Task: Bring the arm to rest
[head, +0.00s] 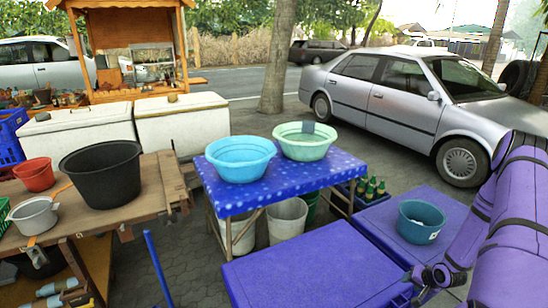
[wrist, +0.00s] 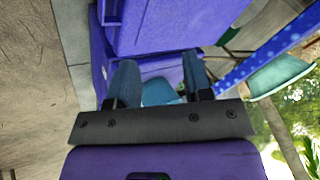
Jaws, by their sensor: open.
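My gripper (wrist: 160,82) shows in the wrist view with its two dark fingers apart and nothing held between them. Beyond the fingers are purple box tops (wrist: 160,25) and part of a blue bowl (wrist: 157,93). In the head view my purple arm (head: 515,220) is bent down along the right edge. Its lower end is near a blue bowl (head: 421,220) on a purple box. The fingers cannot be made out clearly in the head view.
A blue dotted table (head: 285,178) holds a light blue basin (head: 240,160) and a green basin (head: 304,142). A purple box (head: 310,265) fills the front. A wooden table (head: 120,195) with a black tub (head: 102,172) stands left. A silver car (head: 400,100) is behind.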

